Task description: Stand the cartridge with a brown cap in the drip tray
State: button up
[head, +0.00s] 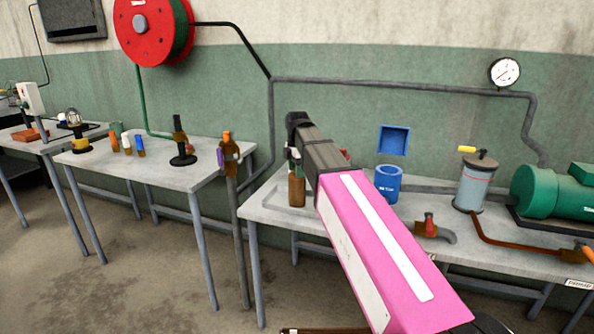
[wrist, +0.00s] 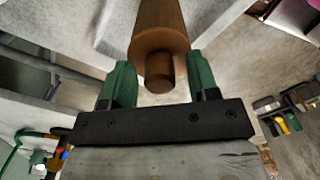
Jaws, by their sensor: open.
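A brown cartridge (head: 297,191) stands upright near the left end of the right table, below my gripper (head: 295,160). In the wrist view the cartridge (wrist: 160,32) has a narrower brown cap (wrist: 159,76) between the two green fingers of my gripper (wrist: 161,82). Gaps show beside the cap, so the gripper is open around it and not clamped. The cap is mostly hidden by my gripper in the head view. A square blue tray-like thing (head: 393,140) shows behind the right table; I cannot tell whether it is the drip tray.
A blue canister (head: 388,184), a tap (head: 430,227), a cylinder with a yellow handle (head: 475,183) and a green motor (head: 545,190) occupy the right table (head: 335,228). Several bottles, including a blue-capped one (head: 140,146), stand on the left table (head: 150,175). A grey post (head: 232,210) stands between the tables.

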notch_tip(320, 180, up, 12)
dwell(0.5)
